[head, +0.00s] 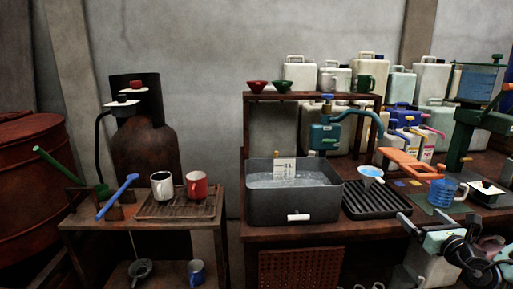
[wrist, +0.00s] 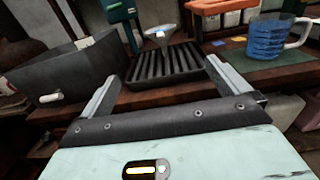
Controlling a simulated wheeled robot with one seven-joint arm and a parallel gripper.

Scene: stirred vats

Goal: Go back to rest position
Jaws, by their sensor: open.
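My gripper (head: 436,222) is at the lower right of the head view, in front of the bench's front edge. In the wrist view its two fingers (wrist: 162,72) are spread wide with nothing between them. Beyond the fingertips lies a black ribbed drain tray (wrist: 170,66), apart from them. A funnel with pale blue liquid (head: 371,174) stands at that tray's back. A blue measuring jug (head: 442,192) stands behind my gripper and shows at the upper right of the wrist view (wrist: 270,38).
A grey vat of liquid (head: 290,208) stands left of the tray. A white mug (head: 162,188) and a red mug (head: 197,187) stand on a rack at left. An orange clamp-like arm (head: 405,160), a green press (head: 465,140) and several jugs crowd the right. Open space lies before the bench.

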